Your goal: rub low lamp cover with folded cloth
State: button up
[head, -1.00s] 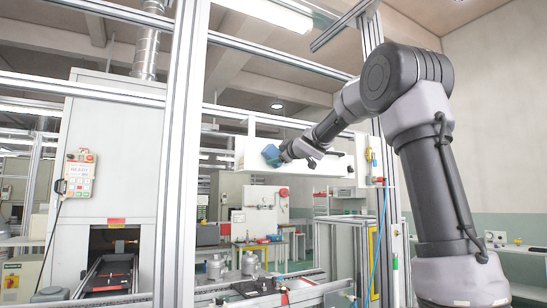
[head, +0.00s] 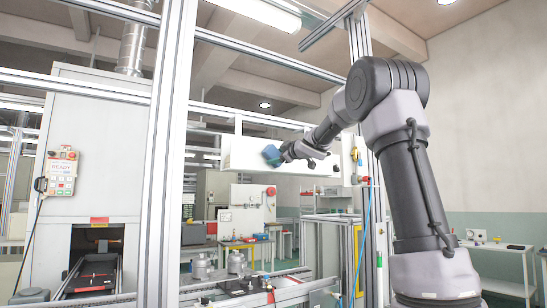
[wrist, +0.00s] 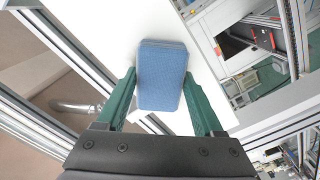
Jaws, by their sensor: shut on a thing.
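The blue folded cloth (head: 271,155) is at the tip of my gripper (head: 284,154) in the head view, in front of the long white lamp cover (head: 240,153). The wrist view shows the cloth (wrist: 162,75) as a flat rounded pad. The green fingers of my gripper (wrist: 160,88) are shut on its two sides. The white face of the lamp cover (wrist: 195,40) lies behind the cloth. I cannot tell whether cloth and cover touch. The part of the cover behind the cloth and wrist is hidden.
An aluminium post (head: 170,150) stands left of the lamp cover, and another frame post is close to my arm. A bright tube lamp (head: 258,12) hangs higher up. A grey machine cabinet (head: 100,150) stands left, and a conveyor (head: 265,285) runs below.

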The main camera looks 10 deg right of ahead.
aim_at(255, 155)
jog(key=d, duration=0.2)
jog(key=w+d, duration=0.1)
jog(key=shift+w+d, duration=0.15)
jog(key=shift+d, duration=0.2)
jog(key=shift+s+a, duration=0.65)
jog(key=shift+a, duration=1.2)
jog(key=shift+s+a, duration=0.6)
jog(key=shift+a, duration=1.2)
jog(key=shift+s+a, duration=0.65)
jog(key=shift+a, duration=1.2)
jog(key=shift+s, duration=0.1)
jog(key=shift+v, duration=2.9)
jog(key=shift+d, duration=0.1)
jog(key=v, duration=0.3)
